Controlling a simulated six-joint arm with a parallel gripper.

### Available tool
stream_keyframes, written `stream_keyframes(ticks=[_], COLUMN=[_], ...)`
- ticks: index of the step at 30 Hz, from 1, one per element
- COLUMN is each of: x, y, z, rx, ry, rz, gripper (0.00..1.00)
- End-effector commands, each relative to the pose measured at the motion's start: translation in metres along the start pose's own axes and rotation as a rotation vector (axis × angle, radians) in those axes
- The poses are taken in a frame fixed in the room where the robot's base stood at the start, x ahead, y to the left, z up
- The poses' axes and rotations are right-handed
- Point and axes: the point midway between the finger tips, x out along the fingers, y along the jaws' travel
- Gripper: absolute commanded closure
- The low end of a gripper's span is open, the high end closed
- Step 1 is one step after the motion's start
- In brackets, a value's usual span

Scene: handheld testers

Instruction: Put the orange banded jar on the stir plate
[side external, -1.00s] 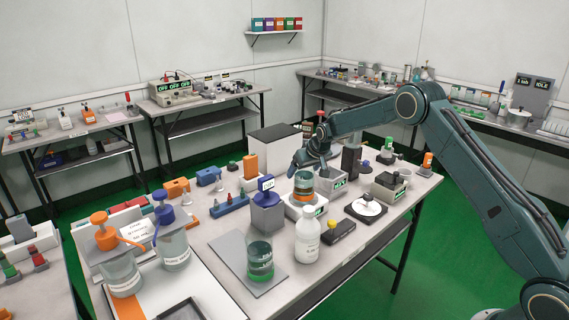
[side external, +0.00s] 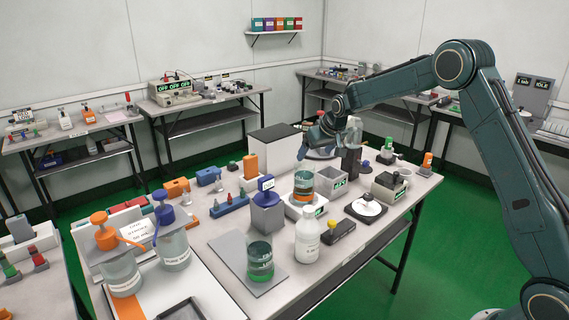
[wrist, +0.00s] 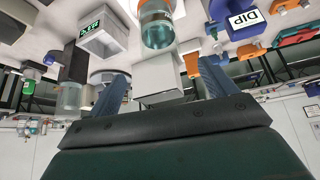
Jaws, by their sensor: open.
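The orange banded jar (side external: 303,186) is clear glass with teal liquid and an orange band. It stands upright on a white box-shaped plate with a small green display, which looks like the stir plate (side external: 294,209). The jar also shows at the top of the wrist view (wrist: 157,30), upside down. My gripper (side external: 306,155) is above and behind the jar, apart from it. In the wrist view its two blue fingers (wrist: 162,72) are spread with nothing held between them.
A green banded jar (side external: 260,258) stands on a grey mat, with a white bottle (side external: 306,241) beside it. A grey box with a green display (side external: 322,186) sits just right of the orange banded jar. A blue-topped stand (side external: 267,208) is to its left.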

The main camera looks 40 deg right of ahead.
Motion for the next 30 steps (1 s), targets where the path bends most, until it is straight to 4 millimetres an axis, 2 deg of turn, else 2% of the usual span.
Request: stream_keyframes(ticks=[6, 24, 30], x=[-0.009, -0.011, -0.031], y=[0.000, -0.001, -0.006], z=[0.000, 0.000, 0.001], rx=[0.000, 0.000, -0.007], ry=[0.000, 0.000, -0.001], rz=[0.000, 0.000, -0.004], gripper=[0.16, 0.16, 0.16])
